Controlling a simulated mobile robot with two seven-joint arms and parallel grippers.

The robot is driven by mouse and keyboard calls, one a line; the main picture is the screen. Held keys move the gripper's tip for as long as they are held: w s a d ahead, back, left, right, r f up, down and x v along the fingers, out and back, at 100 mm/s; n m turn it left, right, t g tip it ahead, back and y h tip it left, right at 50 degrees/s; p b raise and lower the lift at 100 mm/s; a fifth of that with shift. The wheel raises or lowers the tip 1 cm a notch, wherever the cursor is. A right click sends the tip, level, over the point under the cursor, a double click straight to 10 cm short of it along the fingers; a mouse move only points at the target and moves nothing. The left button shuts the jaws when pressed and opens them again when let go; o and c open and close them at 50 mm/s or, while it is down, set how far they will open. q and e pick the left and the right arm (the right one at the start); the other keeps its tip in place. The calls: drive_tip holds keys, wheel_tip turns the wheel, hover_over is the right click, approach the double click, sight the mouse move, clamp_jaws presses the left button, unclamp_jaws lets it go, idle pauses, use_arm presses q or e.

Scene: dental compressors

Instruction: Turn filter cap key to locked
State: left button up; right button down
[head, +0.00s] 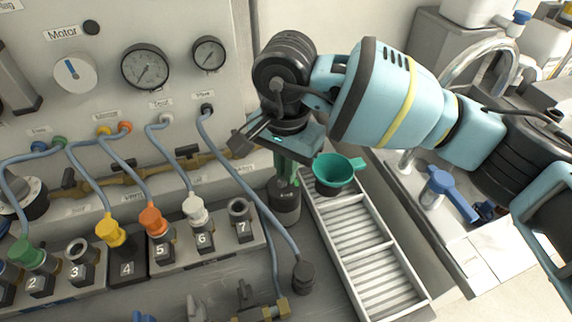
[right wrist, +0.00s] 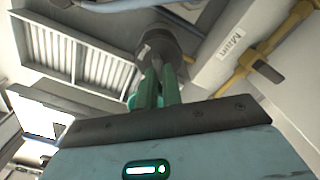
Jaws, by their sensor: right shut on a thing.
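My right gripper (head: 287,180) reaches down from the upper right in the head view. Its green fingers are closed on the filter cap key, which they mostly hide, at the top of a dark round filter housing (head: 285,207). In the right wrist view the fingers (right wrist: 162,82) are close together, with the dark housing (right wrist: 160,42) just beyond them. The key's angle and any lock marks cannot be made out. My left gripper is not in view.
A teal funnel (head: 338,171) is close to the right of the fingers. A slatted tray (head: 368,262) lies right of the housing. Left are a numbered socket row (head: 127,268) with blue hoses, gauges (head: 145,67) and a Motor dial (head: 74,73). A brass pipe (head: 215,160) runs behind.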

idle(0.4)
drive_tip(key=c, duration=1.5)
unclamp_jaws()
drive_tip(key=shift+c, duration=0.2)
drive_tip(key=shift+r, duration=3.9)
